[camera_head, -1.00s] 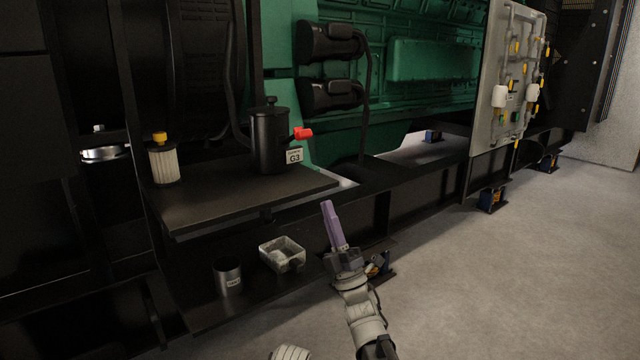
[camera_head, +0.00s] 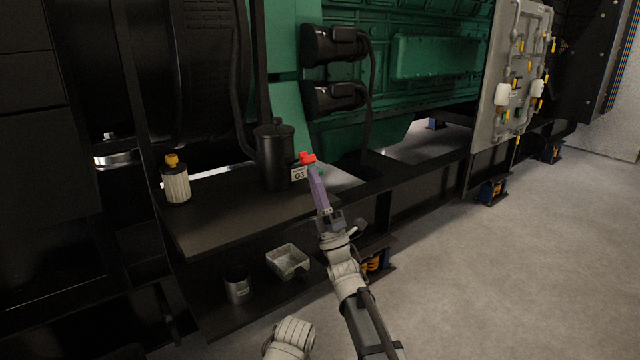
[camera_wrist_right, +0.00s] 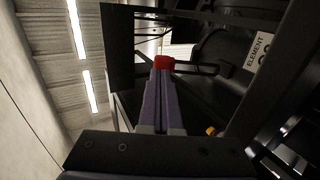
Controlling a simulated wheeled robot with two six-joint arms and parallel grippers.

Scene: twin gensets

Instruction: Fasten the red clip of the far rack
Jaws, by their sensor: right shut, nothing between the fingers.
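A red piece (camera_head: 307,158) sticks out to the right from a black lidded canister (camera_head: 274,155) with a G3 label. It is the only red thing in view; I cannot tell whether it is the clip of the far rack. My right gripper (camera_head: 314,172), with long purple fingers, is shut and empty, its tips right below the red piece. In the right wrist view the red piece (camera_wrist_right: 164,63) shows just beyond the fingertips (camera_wrist_right: 160,75). I cannot tell whether they touch. My left gripper is not in view.
The canister stands on a dark shelf (camera_head: 225,222) beside a white filter with a yellow top (camera_head: 176,180). A lower shelf holds a clear tray (camera_head: 288,261) and a metal cup (camera_head: 237,285). A grey panel with yellow handles (camera_head: 515,75) stands right. The floor at right is clear.

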